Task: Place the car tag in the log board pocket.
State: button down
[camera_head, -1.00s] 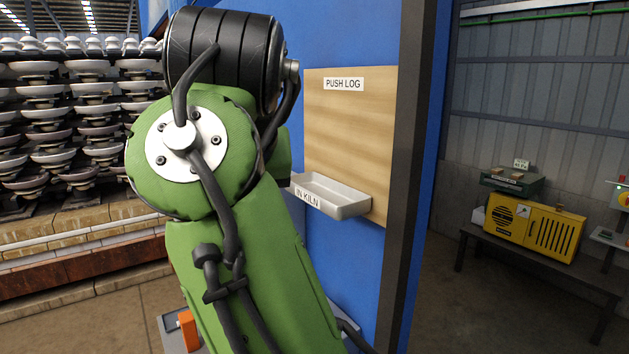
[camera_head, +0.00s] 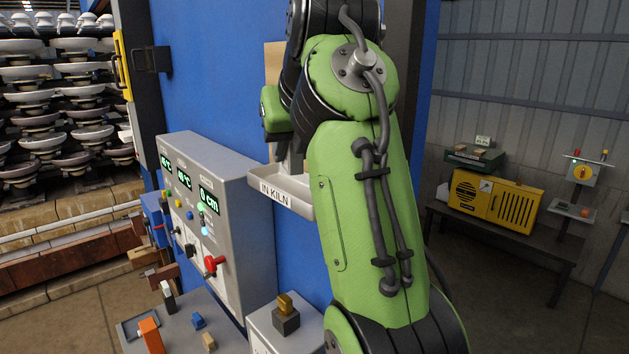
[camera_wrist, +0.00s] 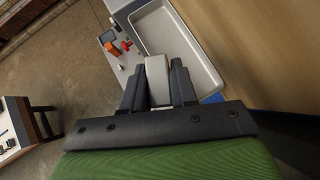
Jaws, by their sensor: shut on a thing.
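The log board pocket is a pale tray labelled IN KILN (camera_head: 270,192), fixed to the blue wall. Its hollow also shows in the wrist view (camera_wrist: 205,62). My gripper (camera_wrist: 157,72) is shut on the car tag (camera_wrist: 157,75), a pale flat block held between two dark fingers. In the wrist view the tag overlaps the near part of the pocket. In the head view my gripper is just above the tray, partly hidden by my arm. Whether the tag touches the tray floor I cannot tell.
The wooden log board (camera_head: 273,62) is mostly hidden behind my arm. A grey control panel (camera_head: 225,215) with green displays stands left of the tray. A yellow box (camera_head: 492,204) sits on a bench at right.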

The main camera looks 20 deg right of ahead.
jog(key=d, duration=0.1)
jog(key=d+f, duration=0.1)
jog(key=w+d, duration=0.1)
jog(key=shift+d+f, duration=0.15)
jog(key=shift+d, duration=0.15)
jog(key=shift+d+f, duration=0.1)
jog(key=shift+f, duration=0.2)
jog(key=shift+w+d+f, duration=0.15)
jog(key=shift+d+f, duration=0.15)
jog(key=shift+f, duration=0.25)
jog(key=shift+a+f, duration=0.1)
jog(key=shift+f, duration=0.35)
notch_tip(320, 180, down, 3)
jog(key=shift+f+b, duration=0.1)
jog(key=shift+b, duration=0.8)
